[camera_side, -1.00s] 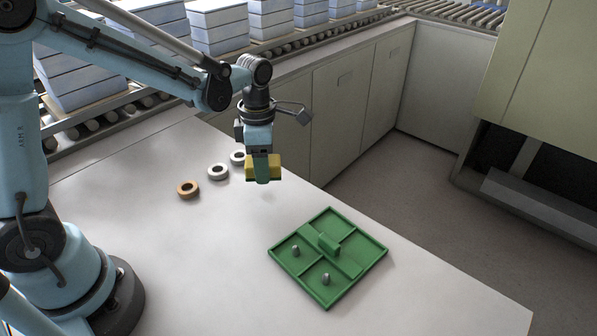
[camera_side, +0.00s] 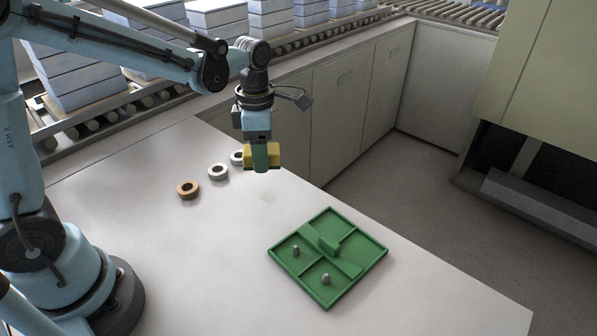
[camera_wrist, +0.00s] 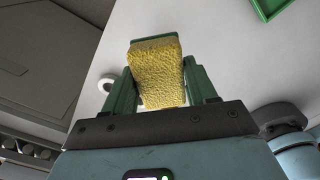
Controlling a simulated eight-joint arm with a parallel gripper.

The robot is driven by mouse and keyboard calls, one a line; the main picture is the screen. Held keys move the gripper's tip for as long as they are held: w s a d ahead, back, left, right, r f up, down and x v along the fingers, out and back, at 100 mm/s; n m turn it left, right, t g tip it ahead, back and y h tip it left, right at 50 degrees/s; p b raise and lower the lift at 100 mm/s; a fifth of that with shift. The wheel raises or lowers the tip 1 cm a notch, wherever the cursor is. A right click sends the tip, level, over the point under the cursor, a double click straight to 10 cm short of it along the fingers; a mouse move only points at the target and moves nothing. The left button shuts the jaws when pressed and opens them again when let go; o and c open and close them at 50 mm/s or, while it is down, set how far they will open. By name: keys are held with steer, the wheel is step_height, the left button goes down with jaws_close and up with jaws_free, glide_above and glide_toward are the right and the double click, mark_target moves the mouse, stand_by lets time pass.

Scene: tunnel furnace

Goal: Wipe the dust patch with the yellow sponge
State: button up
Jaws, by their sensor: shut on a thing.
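The yellow sponge (camera_side: 274,154) is in my gripper (camera_side: 260,158), held above the white table at its back edge. In the wrist view the sponge (camera_wrist: 157,74) sits between the two green fingers of my gripper (camera_wrist: 160,85), which are shut on it. The sponge appears clear of the table. A faint greyish smudge, the likely dust patch (camera_side: 266,196), shows on the table just below and in front of the sponge in the side view.
A green divided tray (camera_side: 290,267) with two grey pegs stands right of centre. The table front is clear.

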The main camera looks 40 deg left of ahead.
mark_target(269, 193)
steer(key=shift+f, duration=3.4)
steer(key=shift+d+f, duration=0.5)
steer(key=shift+f, duration=0.25)
steer(key=shift+c, duration=0.3)
steer(key=shift+d, duration=1.1)
steer(key=shift+d+r, duration=0.1)
steer(key=shift+d, duration=0.3)
steer(key=shift+a, duration=1.5)
steer(key=shift+a+r, duration=0.15)
steer(key=shift+a, duration=0.4)
steer(key=shift+r, duration=3.95)
